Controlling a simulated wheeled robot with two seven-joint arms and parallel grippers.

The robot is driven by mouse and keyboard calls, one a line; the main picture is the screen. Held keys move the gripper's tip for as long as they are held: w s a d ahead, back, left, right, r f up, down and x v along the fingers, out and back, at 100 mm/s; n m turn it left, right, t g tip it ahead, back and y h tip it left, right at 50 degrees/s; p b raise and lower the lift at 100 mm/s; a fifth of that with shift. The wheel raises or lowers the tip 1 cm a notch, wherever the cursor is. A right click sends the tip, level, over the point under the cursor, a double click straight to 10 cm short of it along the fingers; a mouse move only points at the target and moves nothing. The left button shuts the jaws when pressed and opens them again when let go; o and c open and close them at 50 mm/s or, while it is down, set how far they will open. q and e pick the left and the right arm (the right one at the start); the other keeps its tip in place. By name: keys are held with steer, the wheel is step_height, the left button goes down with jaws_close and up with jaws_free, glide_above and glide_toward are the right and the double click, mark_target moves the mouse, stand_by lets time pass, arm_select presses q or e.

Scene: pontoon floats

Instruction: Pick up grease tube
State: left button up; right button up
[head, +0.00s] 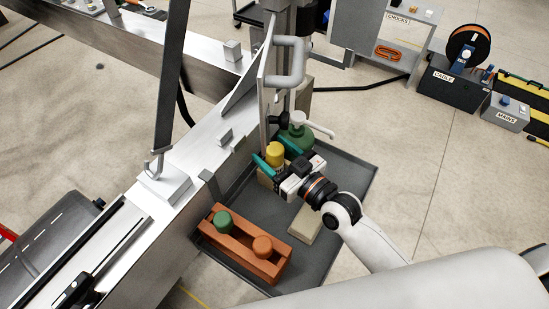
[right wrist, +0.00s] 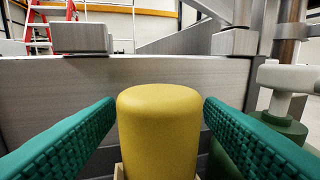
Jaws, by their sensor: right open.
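A yellow rounded cylinder (head: 275,151), which I take as the grease tube, stands upright in a tan holder (head: 264,178) on the dark tray (head: 340,180). In the right wrist view the yellow cylinder (right wrist: 159,130) fills the middle, its lower part cut off by the frame. My right gripper (head: 276,156) is open, with its teal fingers on either side of the cylinder. In the right wrist view a gap shows between the cylinder's top and each finger; contact lower down cannot be told. My left gripper is not in view.
A green pump bottle (head: 301,133) with a pale spout stands close behind the right gripper. An orange-brown caddy (head: 243,246) holds a green and an orange round-topped piece. A tan block (head: 304,223) lies on the tray. A metal beam (head: 196,158) borders the tray's left side.

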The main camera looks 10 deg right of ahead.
steer(key=c, duration=1.1)
steer(key=shift+o, duration=0.2)
steer(key=shift+r, duration=0.1)
